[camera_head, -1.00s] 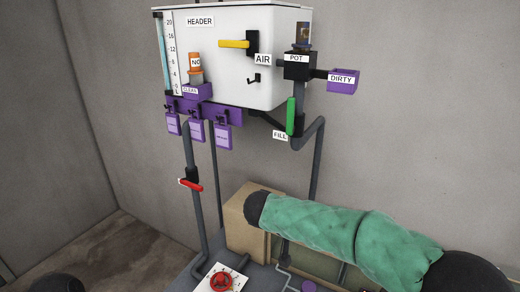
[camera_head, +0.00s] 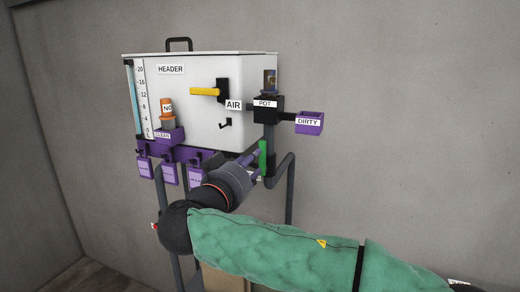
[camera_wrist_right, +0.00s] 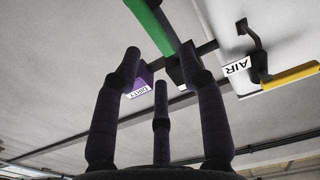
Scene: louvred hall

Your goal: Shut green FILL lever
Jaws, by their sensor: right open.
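The green FILL lever (camera_head: 263,156) stands nearly upright beside the grey pipe below the POT block, at the right end of the header tank. It also shows in the wrist view (camera_wrist_right: 152,25) as a green bar crossing the top. My right gripper (camera_head: 252,161) is just left of the lever, its fingers pointing up and right towards it. In the wrist view its dark fingers (camera_wrist_right: 158,62) are spread and empty, with the lever beyond their tips; I cannot tell if any finger touches it. The FILL label is mostly hidden behind the gripper. My left gripper is out of view.
The white header tank (camera_head: 190,130) has a yellow AIR lever (camera_head: 205,92) on its front. The black POT block (camera_head: 267,110) and purple DIRTY cup (camera_head: 309,123) are above and right of the green lever. Purple tags (camera_head: 169,174) hang at left. The wall at right is clear.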

